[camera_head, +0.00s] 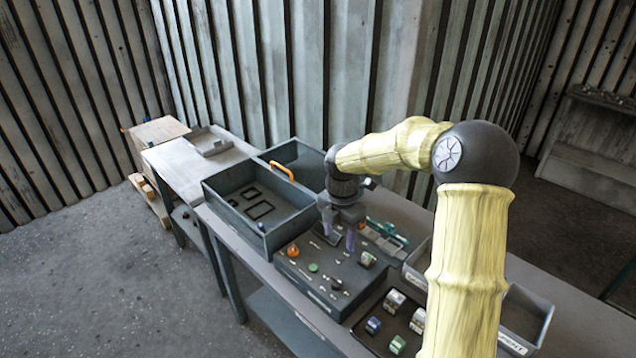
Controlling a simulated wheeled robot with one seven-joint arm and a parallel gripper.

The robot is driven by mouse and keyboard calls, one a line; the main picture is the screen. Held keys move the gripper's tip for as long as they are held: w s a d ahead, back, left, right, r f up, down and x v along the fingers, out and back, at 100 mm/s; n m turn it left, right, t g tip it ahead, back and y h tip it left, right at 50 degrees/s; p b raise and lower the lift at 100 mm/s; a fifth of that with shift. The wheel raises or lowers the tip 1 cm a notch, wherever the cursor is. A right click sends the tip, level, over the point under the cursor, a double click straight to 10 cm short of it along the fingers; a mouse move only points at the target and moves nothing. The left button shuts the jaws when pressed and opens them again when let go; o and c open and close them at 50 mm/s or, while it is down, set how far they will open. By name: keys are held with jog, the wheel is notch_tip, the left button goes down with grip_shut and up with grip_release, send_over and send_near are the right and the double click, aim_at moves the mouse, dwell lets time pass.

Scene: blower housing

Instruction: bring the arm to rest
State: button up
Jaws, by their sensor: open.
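My arm, with pale yellow sleeves and dark joints, reaches from the lower right over the workbench. My gripper (340,234) points down above the dark panel (315,272), near its back edge. Its two purplish fingers stand apart, and I see nothing between them. Whether the fingertips touch the panel is hard to tell. The panel carries an orange knob (293,251), a green button (313,267) and several small parts.
A grey bin with an orange handle (282,171) stands left of my gripper. A dark tray (367,334) with several small blocks lies in front right. Grey labelled bins (527,312) stand at right, partly behind my arm. A side table (172,160) stands far left.

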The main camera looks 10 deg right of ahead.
jog(key=s+r+m+t, duration=0.1)
jog(key=s+m+t, duration=0.1)
jog(key=s+m, duration=1.9)
jog(key=shift+m+t, duration=0.3)
jog(key=shift+m, duration=1.9)
